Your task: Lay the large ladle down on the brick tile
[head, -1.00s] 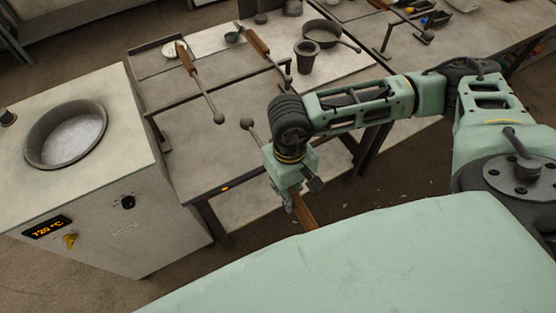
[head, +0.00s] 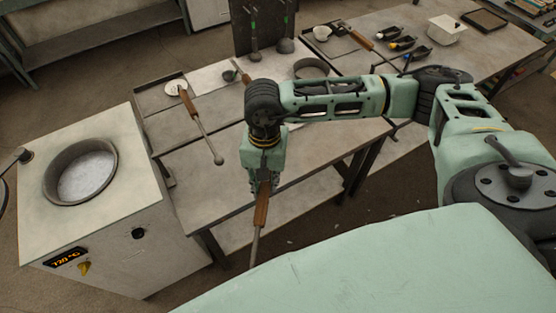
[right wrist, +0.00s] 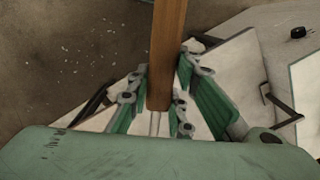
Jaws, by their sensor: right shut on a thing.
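My right gripper (head: 263,188) is shut on the brown wooden handle (head: 261,208) of a long tool, in front of the table. A thin metal rod (head: 255,248) runs down from the handle toward the edge of my pale green body; no bowl shows, so its size cannot be told. In the right wrist view the handle (right wrist: 167,50) stands between the fingers (right wrist: 165,100). Another ladle (head: 205,130), wooden-handled with a small round end, lies on the table. I cannot pick out the brick tile. My left gripper is not in view.
A furnace (head: 100,215) with a round pot opening (head: 85,175) stands at the left. The grey table (head: 185,160) carries a round white item (head: 175,87) and a grey pot (head: 311,67) partly behind my arm. A second table (head: 400,40) holds scoops and a white box (head: 447,29).

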